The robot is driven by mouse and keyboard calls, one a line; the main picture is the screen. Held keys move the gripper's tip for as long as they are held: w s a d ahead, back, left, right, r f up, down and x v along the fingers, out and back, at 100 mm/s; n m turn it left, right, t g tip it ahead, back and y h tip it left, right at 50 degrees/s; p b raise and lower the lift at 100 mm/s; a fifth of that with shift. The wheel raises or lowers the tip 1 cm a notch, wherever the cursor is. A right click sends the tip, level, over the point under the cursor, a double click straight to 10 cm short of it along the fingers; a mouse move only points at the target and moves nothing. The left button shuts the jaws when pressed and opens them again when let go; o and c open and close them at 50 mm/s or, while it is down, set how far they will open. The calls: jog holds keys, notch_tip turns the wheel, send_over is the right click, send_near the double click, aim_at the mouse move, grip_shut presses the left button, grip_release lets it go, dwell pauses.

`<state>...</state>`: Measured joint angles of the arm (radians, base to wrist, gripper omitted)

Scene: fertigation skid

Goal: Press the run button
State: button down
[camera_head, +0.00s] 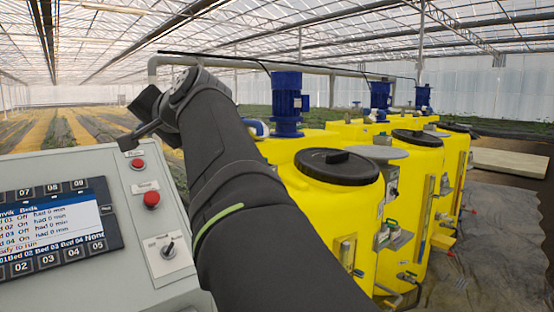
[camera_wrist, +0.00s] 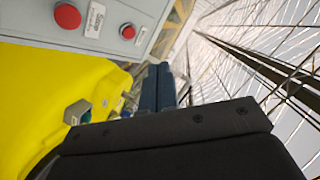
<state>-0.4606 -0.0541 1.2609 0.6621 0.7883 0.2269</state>
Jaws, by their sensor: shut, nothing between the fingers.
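The grey control panel (camera_head: 105,270) stands at the left in the head view. A small red button (camera_head: 137,163) sits near its upper right corner, with a label I cannot read. It also shows in the wrist view (camera_wrist: 128,31). A larger red mushroom button (camera_head: 151,199) is below it, also in the wrist view (camera_wrist: 67,15). I cannot make out a button clearly marked run. My gripper (camera_head: 127,143) is at the panel's upper right corner, above the small red button. In the wrist view its shut fingers (camera_wrist: 161,70) are beside the panel; contact cannot be told.
A display with keys (camera_head: 50,228) and a rotary switch (camera_head: 168,248) are on the panel. Yellow tanks (camera_head: 330,215) with black lids and blue motors (camera_head: 287,103) stand right of the panel. My arm crosses in front of them. Pipes run behind.

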aim_at(138, 163)
jog(key=w+a+f+m+t+y, duration=0.1)
jog(key=w+a+m, duration=0.3)
jog(key=m, duration=1.1)
jog(key=shift+w+a+f+m+y, duration=0.25)
jog(key=shift+w+f+y, duration=0.2)
jog(key=shift+w, duration=0.95)
jog(key=shift+w+a+f, duration=0.7)
jog(key=shift+f, duration=0.35)
jog(key=shift+w+a+f, duration=0.65)
jog(key=shift+w+f, duration=0.05)
jog(key=shift+f, duration=0.4)
jog(key=shift+w+a+f, duration=0.7)
jog(key=shift+f, duration=0.35)
jog(key=shift+w+a+f, duration=0.15)
jog(key=shift+w+f, duration=0.05)
jog(key=shift+f, duration=0.1)
jog(key=shift+w+a+f, duration=0.15)
jog(key=shift+a+f, duration=0.05)
jog(key=shift+f, duration=0.1)
jog(key=shift+s+d+r, duration=0.35)
jog(key=shift+d+r, duration=0.05)
jog(key=shift+r, duration=0.2)
